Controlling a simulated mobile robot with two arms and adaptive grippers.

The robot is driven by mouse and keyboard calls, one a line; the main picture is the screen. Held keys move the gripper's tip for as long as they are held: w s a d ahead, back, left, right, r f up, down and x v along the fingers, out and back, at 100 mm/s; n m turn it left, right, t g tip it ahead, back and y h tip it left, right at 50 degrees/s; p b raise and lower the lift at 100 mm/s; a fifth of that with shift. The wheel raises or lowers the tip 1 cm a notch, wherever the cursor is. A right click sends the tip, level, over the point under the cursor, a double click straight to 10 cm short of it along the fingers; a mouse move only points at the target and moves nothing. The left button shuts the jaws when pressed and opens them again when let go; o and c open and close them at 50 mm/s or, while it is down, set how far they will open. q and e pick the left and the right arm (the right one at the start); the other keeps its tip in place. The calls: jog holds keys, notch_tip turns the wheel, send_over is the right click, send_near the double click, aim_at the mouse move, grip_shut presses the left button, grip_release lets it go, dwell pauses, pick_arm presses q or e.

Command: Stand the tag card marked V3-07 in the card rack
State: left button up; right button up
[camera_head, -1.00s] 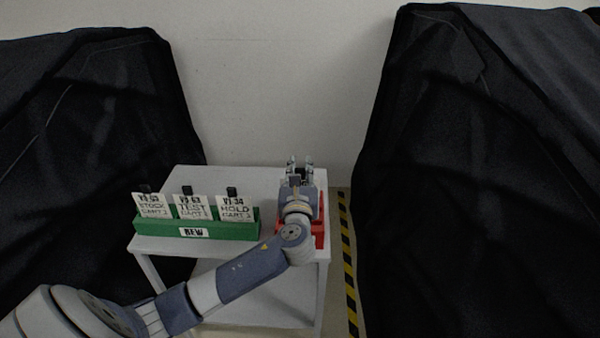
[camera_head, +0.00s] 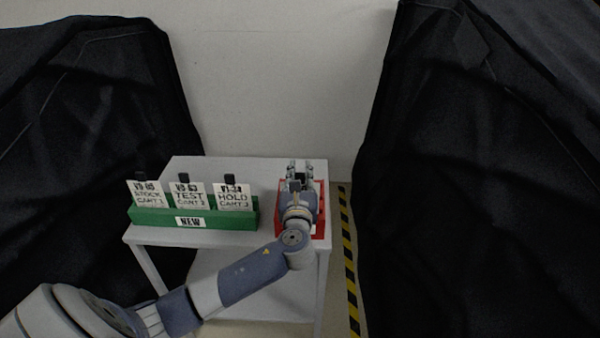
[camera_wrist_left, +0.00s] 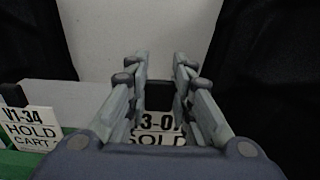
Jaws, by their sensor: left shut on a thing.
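My left gripper (camera_head: 300,168) is at the red tray (camera_head: 320,222), on the right of the small grey table. In the left wrist view, its fingers are shut on the black tab of a white card (camera_wrist_left: 160,122). The card reads "3-07" and "SOLD"; the fingers hide its first letter and its edges. A green card rack (camera_head: 150,217) labelled "NEW" stands left of the tray. It holds three upright white cards: STOCK (camera_head: 146,194), TEST (camera_head: 188,196) and HOLD (camera_head: 233,198). The HOLD card, marked V1-34, also shows in the left wrist view (camera_wrist_left: 30,128). My right gripper is out of view.
The grey table (camera_head: 215,165) is bare behind the rack, with a narrow gap between rack and tray. Black covered carts stand at the left (camera_head: 90,120) and right (camera_head: 480,180). A wall (camera_head: 280,80) is behind. A yellow-black floor stripe (camera_head: 347,250) runs beside the table.

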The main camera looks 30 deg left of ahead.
pick_arm(q)
jog(key=shift+f, duration=0.35)
dwell(0.3)
jog(key=shift+f+b, duration=0.6)
jog(key=shift+f, duration=0.3)
jog(key=o, duration=1)
jog(key=v, duration=1.2)
